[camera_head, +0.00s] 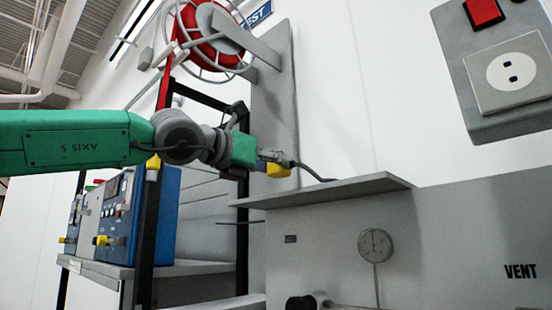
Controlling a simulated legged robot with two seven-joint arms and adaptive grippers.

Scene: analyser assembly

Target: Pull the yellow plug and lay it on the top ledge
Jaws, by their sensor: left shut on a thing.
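My left gripper (262,160) reaches in from the left on a green arm. It is shut on the yellow plug (279,170), which shows at the fingertips with a dark cable trailing to the right. The plug is just above the left part of the top ledge (350,188), a grey slab on the grey cabinet. I cannot tell whether the plug or only its cable touches the ledge. My right gripper is not in view.
A blue instrument box (150,215) with yellow parts stands on a shelf at the left. A red hose reel (208,35) is above. A gauge (375,245) is on the cabinet front. A grey socket box (505,75) is at upper right. The ledge's right part looks clear.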

